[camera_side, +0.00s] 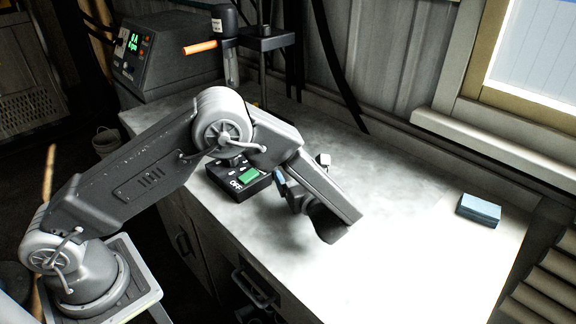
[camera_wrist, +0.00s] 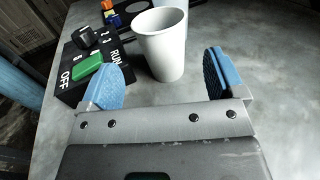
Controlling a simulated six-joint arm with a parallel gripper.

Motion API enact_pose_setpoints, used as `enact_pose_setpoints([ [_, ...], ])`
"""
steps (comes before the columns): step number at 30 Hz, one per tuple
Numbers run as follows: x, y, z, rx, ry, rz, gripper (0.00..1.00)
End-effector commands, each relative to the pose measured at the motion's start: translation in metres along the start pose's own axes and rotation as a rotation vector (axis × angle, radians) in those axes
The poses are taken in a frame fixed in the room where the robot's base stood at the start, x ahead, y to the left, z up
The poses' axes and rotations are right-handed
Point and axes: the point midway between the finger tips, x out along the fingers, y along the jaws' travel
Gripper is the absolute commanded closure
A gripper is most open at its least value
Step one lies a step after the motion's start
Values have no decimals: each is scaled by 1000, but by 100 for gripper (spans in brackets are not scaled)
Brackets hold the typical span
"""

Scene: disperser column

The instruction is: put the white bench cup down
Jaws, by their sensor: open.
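The white bench cup (camera_wrist: 163,45) stands upright on the grey bench top, just ahead of my gripper (camera_wrist: 163,82) in the wrist view. My gripper is open, with its two blue-padded fingers apart and the cup lined up beyond the gap between them. I see no finger touching the cup. In the side view my gripper (camera_side: 286,188) is low over the bench and partly behind my forearm. A small pale shape (camera_side: 323,159) shows behind the arm there; I cannot tell whether it is part of the cup.
A black switch box (camera_side: 238,182) with a green rocker sits close left of the cup in the wrist view. A blue block (camera_side: 479,209) lies at the bench's right. A dark instrument (camera_side: 168,55) and a stand (camera_side: 265,40) are at the back. The bench's front right is clear.

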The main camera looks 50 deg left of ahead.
Motion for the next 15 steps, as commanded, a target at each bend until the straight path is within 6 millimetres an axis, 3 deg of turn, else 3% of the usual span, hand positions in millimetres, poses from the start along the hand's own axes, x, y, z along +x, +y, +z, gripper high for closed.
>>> enact_pose_setpoints([
  [8, 23, 0, 0, -1, 1, 1, 12],
  [15, 57, -2, 3, -1, 1, 3, 12],
])
